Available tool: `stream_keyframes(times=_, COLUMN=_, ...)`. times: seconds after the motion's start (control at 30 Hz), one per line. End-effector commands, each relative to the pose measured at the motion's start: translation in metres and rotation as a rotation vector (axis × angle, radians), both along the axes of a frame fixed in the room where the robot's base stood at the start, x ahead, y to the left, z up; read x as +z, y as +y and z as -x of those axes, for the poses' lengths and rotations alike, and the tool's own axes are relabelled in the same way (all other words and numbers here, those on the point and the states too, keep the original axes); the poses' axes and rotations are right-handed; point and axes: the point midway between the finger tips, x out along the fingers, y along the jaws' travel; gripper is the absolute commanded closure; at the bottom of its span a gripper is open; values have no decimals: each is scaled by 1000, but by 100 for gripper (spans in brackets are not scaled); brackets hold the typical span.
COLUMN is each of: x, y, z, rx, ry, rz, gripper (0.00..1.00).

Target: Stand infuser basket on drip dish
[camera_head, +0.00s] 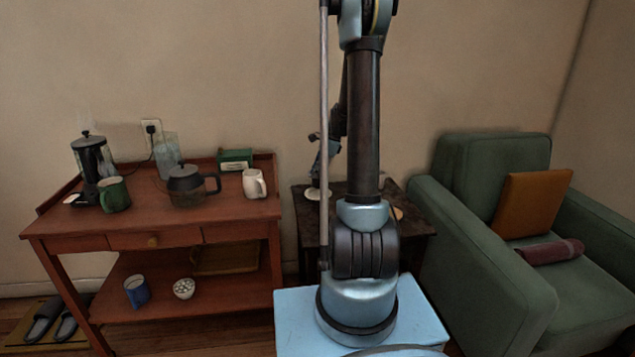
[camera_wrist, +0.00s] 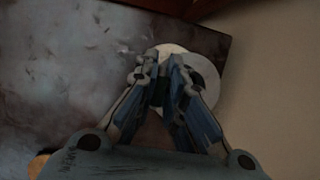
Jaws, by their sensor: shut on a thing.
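My gripper (camera_wrist: 165,62) points down over the dark side table in the wrist view. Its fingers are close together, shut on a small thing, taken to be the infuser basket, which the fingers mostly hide. A pale round drip dish (camera_wrist: 207,78) lies under and beyond the fingertips, near the table's edge. A whiter rounded patch shows just past the fingertips; I cannot tell whether it belongs to the basket or the dish. In the head view the dish (camera_head: 316,194) is a small white shape below my gripper (camera_head: 318,178). Whether the basket touches the dish is unclear.
The dark side table (camera_head: 418,222) stands between a red-brown tea cart (camera_head: 150,225) and a green armchair (camera_head: 480,270). The cart holds a glass teapot (camera_head: 187,187), mugs and a press. A tan round thing (camera_wrist: 38,164) lies on the side table; the wall is close behind.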

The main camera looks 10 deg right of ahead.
Motion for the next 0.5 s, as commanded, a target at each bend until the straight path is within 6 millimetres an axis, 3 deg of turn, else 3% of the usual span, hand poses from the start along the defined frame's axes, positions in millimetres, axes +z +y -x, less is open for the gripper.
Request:
stream_keyframes(times=0.27, x=-33, y=-1, z=-1, rx=0, ry=0, rz=0, gripper=100)
stream_keyframes(times=0.5, x=-37, y=-1, z=0, rx=0, ry=0, rz=0, gripper=100)
